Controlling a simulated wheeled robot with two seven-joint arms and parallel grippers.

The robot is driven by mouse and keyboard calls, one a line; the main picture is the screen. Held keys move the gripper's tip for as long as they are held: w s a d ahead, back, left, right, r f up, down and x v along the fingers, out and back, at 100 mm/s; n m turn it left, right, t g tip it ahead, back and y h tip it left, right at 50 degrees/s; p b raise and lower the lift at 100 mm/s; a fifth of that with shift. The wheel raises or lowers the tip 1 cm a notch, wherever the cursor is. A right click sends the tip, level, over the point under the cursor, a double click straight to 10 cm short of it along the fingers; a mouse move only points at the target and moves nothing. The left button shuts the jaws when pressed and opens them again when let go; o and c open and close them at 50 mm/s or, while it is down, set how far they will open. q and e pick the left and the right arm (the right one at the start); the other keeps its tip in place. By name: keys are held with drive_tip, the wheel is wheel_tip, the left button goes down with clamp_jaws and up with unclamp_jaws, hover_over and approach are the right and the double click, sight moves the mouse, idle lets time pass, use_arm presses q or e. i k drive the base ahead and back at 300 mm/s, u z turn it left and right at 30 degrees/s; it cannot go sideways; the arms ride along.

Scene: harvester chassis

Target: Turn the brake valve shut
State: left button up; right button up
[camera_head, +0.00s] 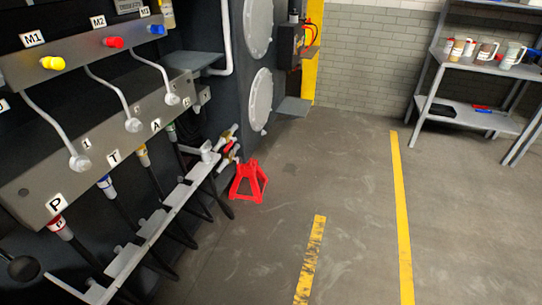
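A small brass-coloured valve fitting with a red part (229,148) sits low on the side of the dark machine, just above the red stand. It may be the brake valve, but no label on it is readable. It is too small here to tell how its handle is turned. Neither of my grippers is in view.
A red stand (248,182) is on the floor below the fitting. To the left are a grey lever panel (105,142), coloured knobs and a hose rack (150,228). Shelves (470,68) with mugs stand at back right. The floor (350,210) is clear.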

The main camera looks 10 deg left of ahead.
sight(228, 147)
drive_tip(key=z, duration=0.9)
drive_tip(key=i, duration=2)
drive_tip(key=u, duration=0.8)
drive_tip(key=i, duration=1.05)
drive_tip(key=u, duration=1.3)
drive_tip(key=i, duration=0.4)
drive_tip(key=u, duration=0.3)
